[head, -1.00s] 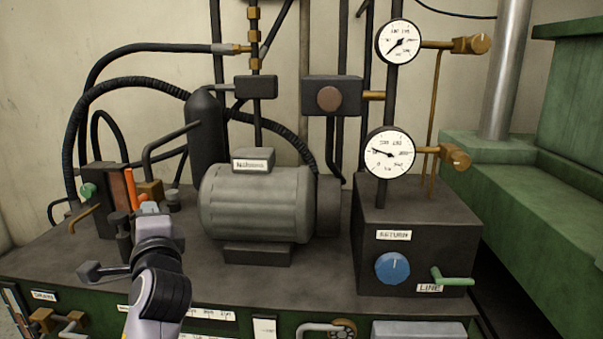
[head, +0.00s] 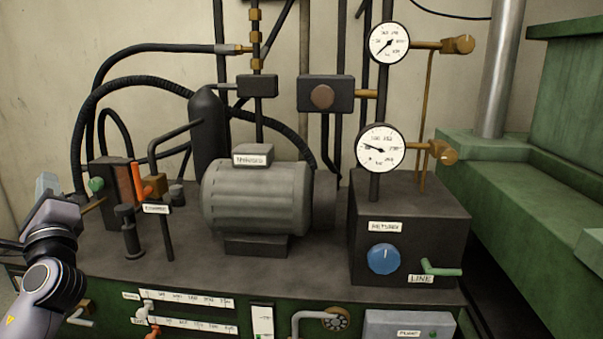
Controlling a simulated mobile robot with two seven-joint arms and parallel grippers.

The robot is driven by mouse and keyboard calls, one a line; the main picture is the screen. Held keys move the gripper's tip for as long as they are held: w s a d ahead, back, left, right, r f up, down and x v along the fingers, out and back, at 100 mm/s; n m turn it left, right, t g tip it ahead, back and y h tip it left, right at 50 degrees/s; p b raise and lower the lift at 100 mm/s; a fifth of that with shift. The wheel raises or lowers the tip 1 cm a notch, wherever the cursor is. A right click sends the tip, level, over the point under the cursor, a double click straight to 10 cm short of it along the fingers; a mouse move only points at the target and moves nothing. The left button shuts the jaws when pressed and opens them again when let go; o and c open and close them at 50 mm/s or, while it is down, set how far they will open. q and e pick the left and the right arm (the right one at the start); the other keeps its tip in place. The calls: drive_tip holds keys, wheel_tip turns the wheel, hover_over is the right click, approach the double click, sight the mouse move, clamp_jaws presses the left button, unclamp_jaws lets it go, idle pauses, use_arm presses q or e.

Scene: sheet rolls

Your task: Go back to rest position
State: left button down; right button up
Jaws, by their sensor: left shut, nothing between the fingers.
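My left gripper (head: 47,194) is at the left edge of the head view, to the left of the bench-top machinery. It is shut, with nothing visible in it. Its wrist hangs over the front left of the dark bench top (head: 190,265), and the fingertips point up and away, apart from the small block with the orange lever. My right gripper is not in view.
A grey motor (head: 258,200) stands mid-bench. A dark box with a blue knob (head: 383,259) and green handle (head: 441,269) stands right, below two gauges (head: 381,149). An orange lever (head: 137,182) and labelled post (head: 165,230) stand left. Green machinery (head: 540,190) fills the right.

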use_arm(q)
drive_tip(key=s+d+f+n+g+h, duration=0.15)
drive_tip(key=f+h, duration=0.25)
drive_tip(key=f, duration=0.6)
drive_tip(key=s+d+f+g+h, duration=0.1)
drive_tip(key=s+d+f+h, duration=0.2)
drive_tip(key=f, duration=0.7)
drive_tip(key=s+d+f+n+g+h, duration=0.1)
drive_tip(key=s+d+f+h, duration=0.2)
drive_tip(key=f, duration=0.7)
drive_tip(key=s+d+f+n+g+h, duration=0.3)
drive_tip(key=s+f+n, duration=0.1)
drive_tip(key=s+f, duration=0.5)
drive_tip(key=s+d+f+n+g+h, duration=0.25)
drive_tip(key=s+f+n, duration=0.35)
drive_tip(key=s, duration=0.4)
drive_tip(key=d+n+t, duration=0.1)
drive_tip(key=d+n, duration=0.2)
drive_tip(key=d, duration=0.7)
drive_tip(key=shift+w+d+f, duration=0.15)
drive_tip(key=shift+d+f, duration=0.2)
drive_tip(key=shift+f, duration=0.1)
drive_tip(key=shift+n+h, duration=0.25)
